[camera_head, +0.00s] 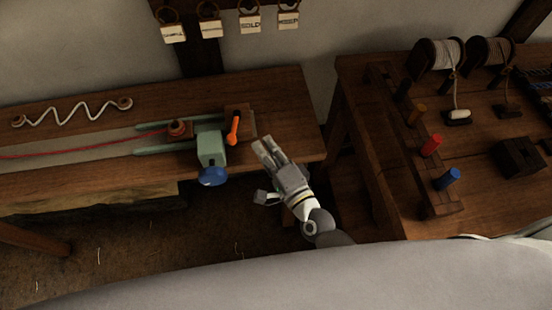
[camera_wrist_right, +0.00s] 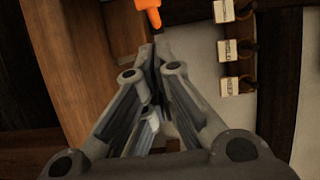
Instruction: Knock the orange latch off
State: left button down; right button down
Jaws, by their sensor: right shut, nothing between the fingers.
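The orange latch (camera_head: 233,129) stands upright by a wooden block at the right end of the green device (camera_head: 211,147) on the left bench. In the right wrist view the latch (camera_wrist_right: 149,8) shows at the top edge, just beyond my fingertips. My right gripper (camera_head: 267,144) is shut and empty, a little to the right of the latch and nearer to me. A small gap shows between them in the head view. In the wrist view the closed fingertips (camera_wrist_right: 157,50) point toward the latch; whether they touch it is unclear. My left gripper is out of view.
A blue knob (camera_head: 213,176) sticks out at the device's near side. A red cord (camera_head: 80,153) runs left from a wooden spool (camera_head: 177,128). The right bench (camera_head: 480,187) holds colored pegs and reels. Paper tags (camera_head: 250,26) hang on the wall.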

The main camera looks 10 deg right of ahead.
aim_at(236, 141)
jog(key=shift+w+a+p, duration=0.1)
jog(key=shift+w+a, duration=0.15)
jog(key=shift+a, duration=0.35)
jog(key=shift+w+a+p, duration=0.15)
jog(key=shift+w+a, duration=0.1)
jog(key=shift+a, duration=0.35)
jog(key=shift+w+a+p, duration=0.1)
jog(key=shift+w+a, duration=0.15)
jog(key=shift+a, duration=0.35)
jog(key=shift+s+a, duration=0.15)
jog(key=shift+a, duration=1.05)
jog(key=shift+d+f, duration=0.1)
jog(key=shift+d, duration=0.1)
